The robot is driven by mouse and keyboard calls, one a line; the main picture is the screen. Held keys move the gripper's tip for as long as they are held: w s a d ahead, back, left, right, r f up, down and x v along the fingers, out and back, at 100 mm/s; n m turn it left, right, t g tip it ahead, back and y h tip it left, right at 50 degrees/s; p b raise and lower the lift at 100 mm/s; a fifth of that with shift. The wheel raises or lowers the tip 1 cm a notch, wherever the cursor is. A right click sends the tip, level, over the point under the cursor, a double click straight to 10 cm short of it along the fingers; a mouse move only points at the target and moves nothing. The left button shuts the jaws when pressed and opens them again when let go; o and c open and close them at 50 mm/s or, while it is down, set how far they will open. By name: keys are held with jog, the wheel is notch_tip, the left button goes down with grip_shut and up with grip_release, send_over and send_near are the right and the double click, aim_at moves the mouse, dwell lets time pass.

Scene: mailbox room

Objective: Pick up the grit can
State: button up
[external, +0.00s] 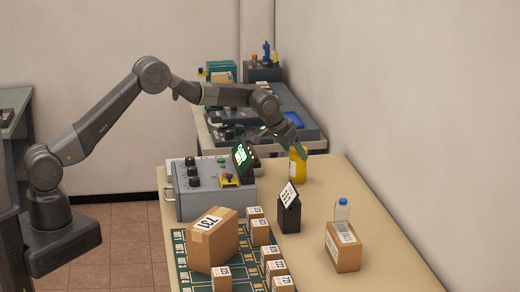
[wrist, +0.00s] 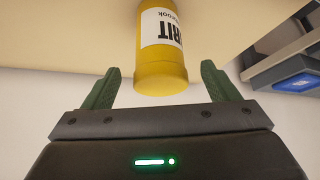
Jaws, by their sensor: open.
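The grit can (external: 298,168) is a yellow cylinder with a white label, upright at the far end of the tan table. In the wrist view the can (wrist: 160,62) appears upside down, its label partly reading "RIT", between the two green fingers. My gripper (wrist: 158,85) is open, with one finger on each side of the can and a visible gap on both sides. In the external view my gripper (external: 300,150) is at the can's upper part and partly covers it. I cannot tell whether it touches the can.
A grey control box (external: 205,195) with knobs and a lit screen stands left of the can. A black stand with a card (external: 289,212), a bottle (external: 342,210) and a cardboard box (external: 343,248) are nearer. Several boxes sit on a green mat (external: 182,262). A wall runs along the right.

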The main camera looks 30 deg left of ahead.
aim_at(298, 157)
jog(key=shift+p+x, duration=0.6)
jog(key=shift+x, duration=1.45)
jog(key=shift+c, duration=0.4)
jog(key=shift+d+r, duration=0.1)
jog(key=c, duration=1.3)
